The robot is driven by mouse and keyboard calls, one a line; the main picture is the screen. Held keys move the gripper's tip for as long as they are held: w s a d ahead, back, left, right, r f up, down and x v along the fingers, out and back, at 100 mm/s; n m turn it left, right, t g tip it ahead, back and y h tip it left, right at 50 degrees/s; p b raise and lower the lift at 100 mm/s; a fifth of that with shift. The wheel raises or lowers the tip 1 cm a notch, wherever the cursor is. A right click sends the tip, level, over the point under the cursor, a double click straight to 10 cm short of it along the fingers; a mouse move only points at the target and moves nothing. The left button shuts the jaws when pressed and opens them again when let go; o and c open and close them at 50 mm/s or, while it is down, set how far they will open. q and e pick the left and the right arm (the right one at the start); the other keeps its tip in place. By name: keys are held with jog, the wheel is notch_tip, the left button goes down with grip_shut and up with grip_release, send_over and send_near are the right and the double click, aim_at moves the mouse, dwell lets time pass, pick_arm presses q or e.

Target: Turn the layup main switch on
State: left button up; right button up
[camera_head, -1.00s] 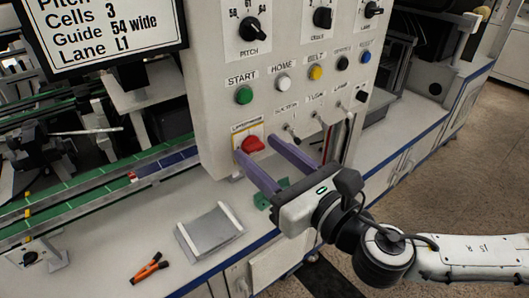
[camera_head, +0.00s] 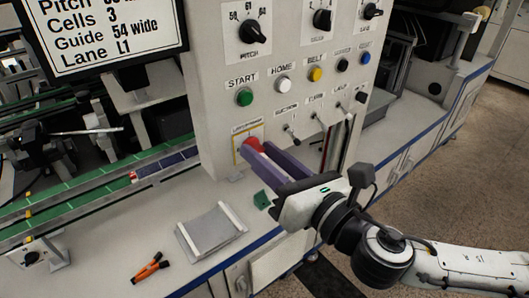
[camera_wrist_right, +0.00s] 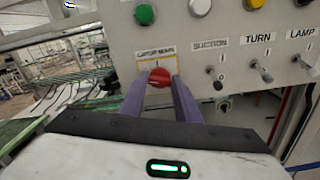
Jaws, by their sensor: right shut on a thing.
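The layup main switch is a red rotary knob (camera_head: 252,145) on a yellow-edged plate, low on the light grey control panel (camera_head: 215,105). In the right wrist view the red knob (camera_wrist_right: 159,78) sits under a label, between the two purple fingers. My right gripper (camera_head: 262,150) is shut on the knob, with one finger on each side. In the right wrist view the right gripper (camera_wrist_right: 159,88) reaches straight toward the panel. The fingers hide part of the knob in the head view. My left gripper is not in view.
Above the switch are a green START button (camera_head: 244,97), a white HOME button (camera_head: 283,85) and small toggle levers (camera_head: 291,133) to the right. A conveyor (camera_head: 100,190) runs at left.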

jog(key=m, duration=0.4)
jog(key=shift+p, duration=0.4)
jog(key=m+p, duration=0.1)
jog(key=m, duration=0.2)
jog(key=shift+w+d+m, duration=0.1)
jog(key=shift+m, duration=0.2)
jog(key=m+p, duration=0.1)
jog(key=m, duration=0.2)
jog(key=shift+f+m, duration=0.1)
jog(key=shift+m, duration=0.2)
jog(key=shift+f+m+p, duration=0.1)
jog(key=shift+m+p, duration=0.5)
jog(key=shift+m, duration=1)
jog(key=o, duration=1)
jog(key=shift+o, duration=0.2)
jog(key=shift+d, duration=0.1)
jog(key=b+v, duration=0.2)
jog(key=v, duration=0.8)
